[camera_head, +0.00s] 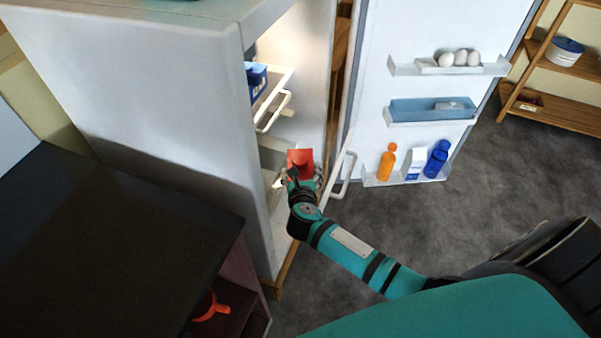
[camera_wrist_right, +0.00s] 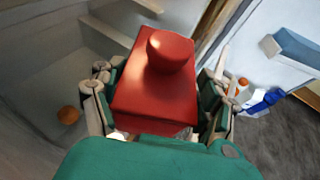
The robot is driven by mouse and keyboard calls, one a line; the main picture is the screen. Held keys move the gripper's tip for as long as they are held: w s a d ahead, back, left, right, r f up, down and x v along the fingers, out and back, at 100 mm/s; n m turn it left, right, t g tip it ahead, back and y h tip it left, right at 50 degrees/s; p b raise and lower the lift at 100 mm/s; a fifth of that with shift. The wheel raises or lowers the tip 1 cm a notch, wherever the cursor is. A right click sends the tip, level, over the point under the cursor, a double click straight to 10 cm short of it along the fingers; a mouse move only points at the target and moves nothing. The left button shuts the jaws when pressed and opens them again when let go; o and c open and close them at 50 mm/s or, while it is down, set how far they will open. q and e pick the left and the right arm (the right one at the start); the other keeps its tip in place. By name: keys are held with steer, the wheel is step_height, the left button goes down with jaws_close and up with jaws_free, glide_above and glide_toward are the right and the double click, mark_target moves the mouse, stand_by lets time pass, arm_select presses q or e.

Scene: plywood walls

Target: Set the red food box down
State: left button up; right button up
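The red food box (camera_head: 300,158) is held at the opening of the fridge (camera_head: 150,90), in front of its lower part. In the right wrist view the red box (camera_wrist_right: 152,95) has a raised round knob on its top and sits between the two fingers. My right gripper (camera_wrist_right: 155,95) is shut on the box, with a finger along each side. In the head view the right gripper (camera_head: 302,180) is just below the box and partly hides it. My left gripper is not in view.
The open fridge door (camera_head: 385,25) stands right of the arm, with eggs (camera_head: 460,58) and bottles (camera_head: 387,162) on its shelves. A blue container (camera_head: 256,80) sits on an upper shelf inside. An orange round item (camera_wrist_right: 68,115) lies low in the fridge. A dark counter (camera_head: 100,230) is at left.

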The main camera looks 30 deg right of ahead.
steer(key=o, duration=0.5)
steer(key=shift+r, duration=0.15)
steer(key=shift+s+a, duration=0.2)
steer(key=shift+s, duration=0.15)
steer(key=v, duration=1.1)
steer(key=shift+r, duration=0.2)
